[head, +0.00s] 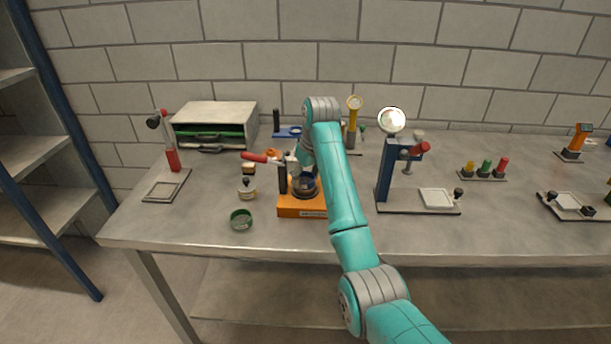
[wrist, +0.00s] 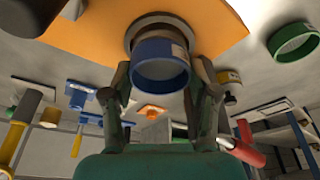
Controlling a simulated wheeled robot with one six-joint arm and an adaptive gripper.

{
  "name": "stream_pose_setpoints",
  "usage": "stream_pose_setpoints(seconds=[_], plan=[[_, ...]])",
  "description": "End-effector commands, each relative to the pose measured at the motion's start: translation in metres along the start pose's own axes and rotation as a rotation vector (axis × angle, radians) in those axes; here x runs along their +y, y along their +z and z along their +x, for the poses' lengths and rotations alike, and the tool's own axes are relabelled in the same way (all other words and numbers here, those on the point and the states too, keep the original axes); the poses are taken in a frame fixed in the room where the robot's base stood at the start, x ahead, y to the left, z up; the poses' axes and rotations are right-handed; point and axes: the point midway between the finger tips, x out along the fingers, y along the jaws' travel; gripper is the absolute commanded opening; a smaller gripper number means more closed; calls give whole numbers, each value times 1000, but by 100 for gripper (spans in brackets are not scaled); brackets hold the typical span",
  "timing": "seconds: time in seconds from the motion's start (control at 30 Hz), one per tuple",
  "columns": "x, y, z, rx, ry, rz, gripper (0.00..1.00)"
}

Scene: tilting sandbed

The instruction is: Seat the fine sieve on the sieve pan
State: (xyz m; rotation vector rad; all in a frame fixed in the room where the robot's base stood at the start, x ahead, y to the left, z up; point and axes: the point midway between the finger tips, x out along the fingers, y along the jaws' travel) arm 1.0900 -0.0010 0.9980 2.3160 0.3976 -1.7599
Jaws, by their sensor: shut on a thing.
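The fine sieve, a blue ring with a pale label and a mesh face, is between my gripper's fingers (wrist: 162,72) in the wrist view (wrist: 150,51). My gripper is shut on it from both sides. The sieve pan, a grey round dish (wrist: 133,32), sits on an orange block (wrist: 215,22) close beyond the sieve. The sieve overlaps the pan in this view; whether they touch, I cannot tell. In the head view the orange block (head: 288,212) carries the dark pan (head: 305,193), with the sieve just over it, partly hidden by my arm.
A green ring sieve (head: 241,219) lies left of the block. A small jar-like item (head: 247,190) and a red-handled tool (head: 256,157) stand nearby. The table's front left is clear.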

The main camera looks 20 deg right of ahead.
Motion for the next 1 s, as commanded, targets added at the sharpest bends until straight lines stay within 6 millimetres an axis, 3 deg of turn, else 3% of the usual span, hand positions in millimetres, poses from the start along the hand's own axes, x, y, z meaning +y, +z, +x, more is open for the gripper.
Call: stream_pose_setpoints(seconds=[0.5,0.53,0.63,1.0], plan=[[0,1,3,0,0,0,24],[0,1,3,0,0,0,61],[0,1,3,0,0,0,86],[0,1,3,0,0,0,88]])
